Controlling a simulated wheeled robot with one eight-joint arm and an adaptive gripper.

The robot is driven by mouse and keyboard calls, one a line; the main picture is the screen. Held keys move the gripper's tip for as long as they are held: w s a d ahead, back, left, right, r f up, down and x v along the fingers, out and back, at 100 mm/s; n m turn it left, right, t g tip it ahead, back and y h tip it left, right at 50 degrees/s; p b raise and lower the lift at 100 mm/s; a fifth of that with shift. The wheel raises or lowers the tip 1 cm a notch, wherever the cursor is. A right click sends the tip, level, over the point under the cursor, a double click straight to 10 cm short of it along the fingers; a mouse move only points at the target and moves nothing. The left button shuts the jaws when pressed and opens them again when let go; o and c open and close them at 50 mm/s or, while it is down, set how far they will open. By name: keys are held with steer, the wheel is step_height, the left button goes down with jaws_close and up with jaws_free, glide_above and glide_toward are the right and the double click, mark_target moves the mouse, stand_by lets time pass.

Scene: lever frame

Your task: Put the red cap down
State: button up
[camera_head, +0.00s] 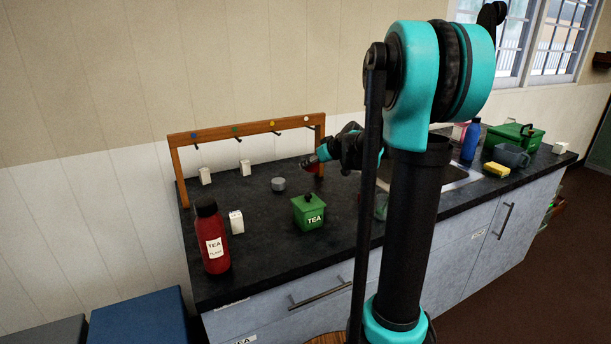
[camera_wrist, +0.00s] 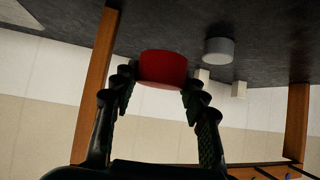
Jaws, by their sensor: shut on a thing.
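The red cap (camera_wrist: 163,68) is between the two fingers of my gripper (camera_wrist: 160,88) in the wrist view. My gripper is shut on it, one finger on each side. In the head view my gripper (camera_head: 313,160) is at the right end of the wooden frame, and the red cap (camera_head: 313,168) shows small and partly hidden by it. The cap is close to the dark counter (camera_head: 262,250); I cannot tell whether it touches. A grey cap (camera_head: 278,184) lies on the counter to the left, and it also shows in the wrist view (camera_wrist: 219,51).
The wooden frame (camera_head: 247,127) with hooks stands at the back.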

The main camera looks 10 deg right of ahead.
mark_target(306, 181)
steer(key=w, duration=0.1)
steer(key=w+a+f, duration=0.1)
steer(key=w, duration=0.1)
steer(key=w+f, duration=0.1)
steer(key=shift+w+a, duration=0.2)
steer(key=shift+w, duration=0.1)
step_height(306, 181, down, 4)
steer(key=shift+f, duration=0.2)
steer(key=shift+w+a+f, duration=0.1)
steer(key=shift+w+f, duration=0.05)
steer(key=shift+f, duration=0.15)
steer(key=shift+f, duration=0.2)
steer(key=o, duration=0.8)
steer(key=shift+o, duration=0.2)
steer(key=shift+r, duration=0.15)
